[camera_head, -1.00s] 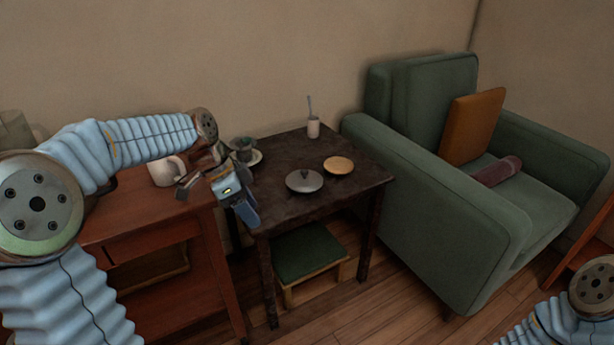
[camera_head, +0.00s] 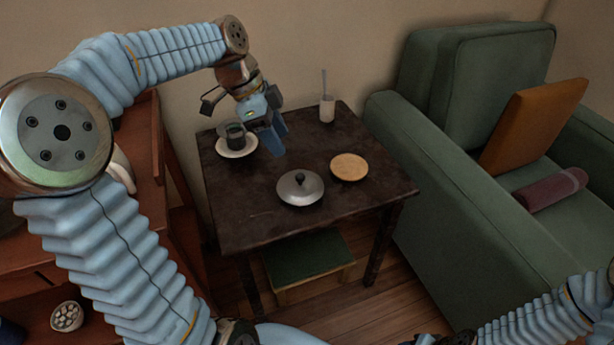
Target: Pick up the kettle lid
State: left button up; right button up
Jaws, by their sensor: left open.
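The kettle lid (camera_head: 300,189) is a round grey metal lid with a dark knob on top. It lies flat on the dark wooden table (camera_head: 240,211), left of a round tan disc. My left gripper (camera_head: 273,141) hangs above the back of the table, with its blue fingers pointing down. It is open and empty, behind and a little left of the lid, and apart from it. Part of my right arm shows at the bottom right corner; its gripper is not visible.
The tan disc (camera_head: 349,167) lies right of the lid. A dark cup (camera_head: 235,135) on a white saucer (camera_head: 236,151) stands at the back left. A white holder (camera_head: 327,109) with a thin stick stands at the back. A green armchair (camera_head: 440,190) borders the table's right side.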

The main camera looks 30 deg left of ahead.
aim_at(300, 176)
pick_arm(q)
jog(key=x, duration=1.1)
jog(key=shift+f, duration=0.25)
grip_shut()
